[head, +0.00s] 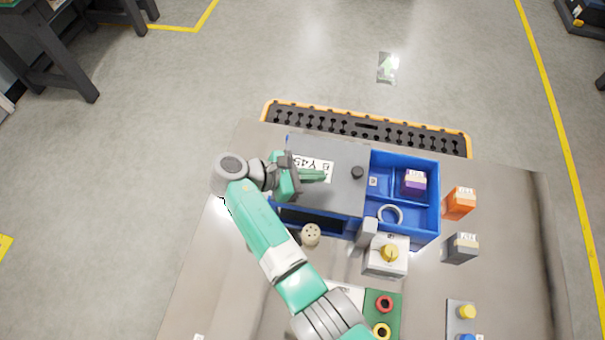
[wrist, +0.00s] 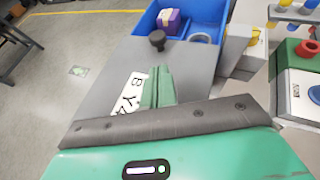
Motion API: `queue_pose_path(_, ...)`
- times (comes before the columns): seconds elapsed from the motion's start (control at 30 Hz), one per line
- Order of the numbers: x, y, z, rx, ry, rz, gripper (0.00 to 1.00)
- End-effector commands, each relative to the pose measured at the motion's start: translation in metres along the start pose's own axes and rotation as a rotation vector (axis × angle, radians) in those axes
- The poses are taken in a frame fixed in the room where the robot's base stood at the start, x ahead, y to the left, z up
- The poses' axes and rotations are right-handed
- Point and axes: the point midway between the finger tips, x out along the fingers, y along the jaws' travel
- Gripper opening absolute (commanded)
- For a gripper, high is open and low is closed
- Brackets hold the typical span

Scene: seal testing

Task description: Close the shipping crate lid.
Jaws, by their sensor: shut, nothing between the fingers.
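The shipping crate is a blue box (head: 436,215), also in the wrist view (wrist: 222,15). Its grey flat lid (head: 340,198), also in the wrist view (wrist: 192,72), lies over the left part and leaves the right part open. A black knob (head: 357,172) stands near the lid's right edge; the wrist view shows it too (wrist: 157,38). My gripper (head: 323,175) is shut and empty, over the lid left of the knob and apart from it. The wrist view shows the closed green fingers (wrist: 160,75) beside a white label (wrist: 128,95). I cannot tell whether the fingertips touch the lid.
In the open part are a purple box (head: 414,183) and a pale ring (head: 390,214). An orange box (head: 459,203) and a grey box (head: 461,247) stand right of the crate. A white device with a yellow knob (head: 389,253) stands in front. A black perforated rack (head: 400,136) lies behind.

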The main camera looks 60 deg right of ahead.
Motion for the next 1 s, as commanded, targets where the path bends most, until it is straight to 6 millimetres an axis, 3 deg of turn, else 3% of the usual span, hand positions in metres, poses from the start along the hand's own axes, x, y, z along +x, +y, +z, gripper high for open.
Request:
queue_pose_path(0.1,0.027,-0.001,-0.002,0.002,0.0,-0.003,0.0)
queue_pose_path(0.33,0.061,0.0,0.007,0.002,0.002,-0.001,0.0)
queue_pose_path(0.87,0.07,-0.001,0.013,0.002,0.001,-0.002,0.0)
queue_pose_path(1.0,0.086,-0.009,0.028,0.007,0.001,-0.017,0.0)
